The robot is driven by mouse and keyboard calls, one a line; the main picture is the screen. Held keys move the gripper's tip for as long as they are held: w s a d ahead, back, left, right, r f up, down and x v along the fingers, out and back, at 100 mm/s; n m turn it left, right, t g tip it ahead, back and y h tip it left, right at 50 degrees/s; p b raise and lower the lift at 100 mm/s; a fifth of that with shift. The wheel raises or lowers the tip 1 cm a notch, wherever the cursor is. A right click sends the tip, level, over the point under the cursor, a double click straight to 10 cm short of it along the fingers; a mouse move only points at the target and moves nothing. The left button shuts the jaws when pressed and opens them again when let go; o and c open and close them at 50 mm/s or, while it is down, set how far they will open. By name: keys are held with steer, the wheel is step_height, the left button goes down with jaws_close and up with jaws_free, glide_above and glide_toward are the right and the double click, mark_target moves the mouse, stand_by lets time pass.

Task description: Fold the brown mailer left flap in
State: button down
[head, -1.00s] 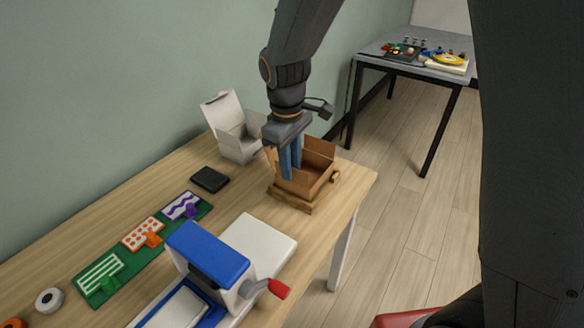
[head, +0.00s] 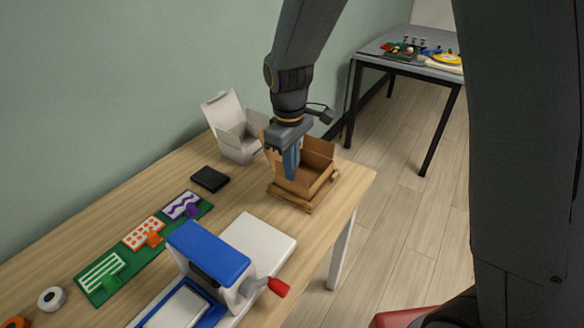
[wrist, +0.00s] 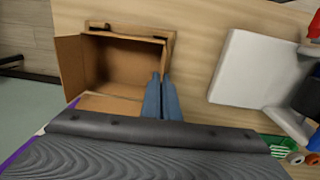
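The brown mailer (head: 309,185) is an open-topped cardboard box at the far right of the table; it also shows in the wrist view (wrist: 118,62). A flap (head: 319,151) stands up at its back. Another flap (wrist: 70,66) sticks out at its left in the wrist view, and one more (wrist: 110,104) shows at its lower side. My gripper (head: 291,177) points down at the mailer's left side in the head view. In the wrist view its fingers (wrist: 161,76) are together at the box's right edge; contact is unclear. The left flap is partly hidden by my gripper.
The mailer sits in a low wooden frame (head: 293,206). An open white box (head: 238,142) stands behind left, near the wall. A black pad (head: 210,179), a green board (head: 146,247) and a blue-and-white press (head: 208,252) with a red handle lie nearer. A grey table (head: 422,65) stands beyond.

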steer(key=g+y, duration=0.1)
steer(key=w+d+g+y+p, duration=0.1)
steer(key=shift+w+f+g, duration=0.1)
steer(key=shift+g, duration=0.3)
steer(key=shift+w+d+f+g+y+b, duration=0.15)
steer(key=shift+w+d+f+g+y, duration=0.1)
steer(key=shift+g+y, duration=0.3)
steer(key=shift+w+d+f+g+y+b, duration=0.1)
steer(key=shift+w+g+y+b, duration=0.1)
steer(key=shift+g+y, duration=0.35)
steer(key=shift+w+d+f+g+y+b, duration=0.1)
steer(key=shift+g+y+b, duration=0.2)
steer(key=shift+g, duration=0.2)
steer(key=shift+w+d+f+g+y+b, duration=0.1)
steer(key=shift+g+y+b, duration=0.15)
steer(key=shift+g, duration=0.25)
steer(key=c, duration=2)
jaws_free()
steer(key=shift+w+r, duration=0.1)
